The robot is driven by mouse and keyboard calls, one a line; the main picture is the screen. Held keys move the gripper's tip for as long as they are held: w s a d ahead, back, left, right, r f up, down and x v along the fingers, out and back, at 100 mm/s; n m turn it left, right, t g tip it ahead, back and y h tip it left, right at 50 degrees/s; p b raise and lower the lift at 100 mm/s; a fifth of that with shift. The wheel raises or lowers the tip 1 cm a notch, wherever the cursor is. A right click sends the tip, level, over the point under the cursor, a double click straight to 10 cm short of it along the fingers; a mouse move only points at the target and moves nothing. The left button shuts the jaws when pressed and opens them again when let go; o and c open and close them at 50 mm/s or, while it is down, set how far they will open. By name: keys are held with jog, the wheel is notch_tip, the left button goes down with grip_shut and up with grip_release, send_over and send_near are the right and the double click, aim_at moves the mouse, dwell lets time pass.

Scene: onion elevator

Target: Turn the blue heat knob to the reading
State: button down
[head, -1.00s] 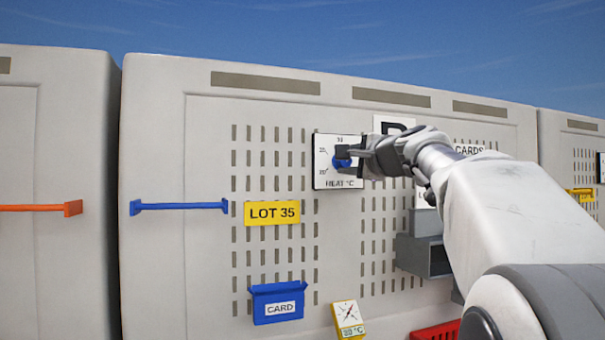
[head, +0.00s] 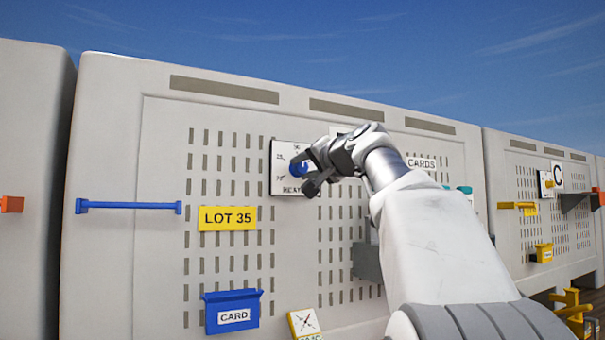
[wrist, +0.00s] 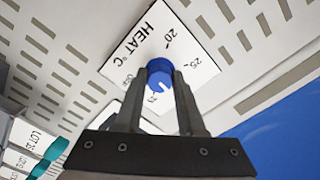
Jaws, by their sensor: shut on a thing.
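The blue heat knob (head: 297,168) sits on a white dial plate (head: 281,152) marked HEAT °C on the cream machine front. My gripper (head: 311,176) is shut on the knob, coming from the right. In the wrist view the knob (wrist: 158,66) is between my two fingertips (wrist: 162,82), and a white pointer mark on it shows between the fingers. The plate (wrist: 150,42) there shows 20 and 25; other marks are partly hidden by the fingers. A small yellow-edged gauge (head: 304,323) hangs below, its lower reading cut off by the picture edge.
A yellow LOT 35 sign (head: 227,218), a blue CARD holder (head: 232,311) and a blue rail (head: 129,206) are on the panel left of my arm. A grey box (head: 366,262) is partly behind my arm. A second machine (head: 504,180) stands at right.

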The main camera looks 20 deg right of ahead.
jog(key=shift+n, duration=0.6)
jog(key=c, duration=0.5)
grip_release()
jog(key=s+b, duration=0.6)
jog(key=s, duration=1.1)
jog(key=shift+s+d, duration=0.2)
jog(key=shift+d, duration=0.1)
jog(key=shift+d+f, duration=0.1)
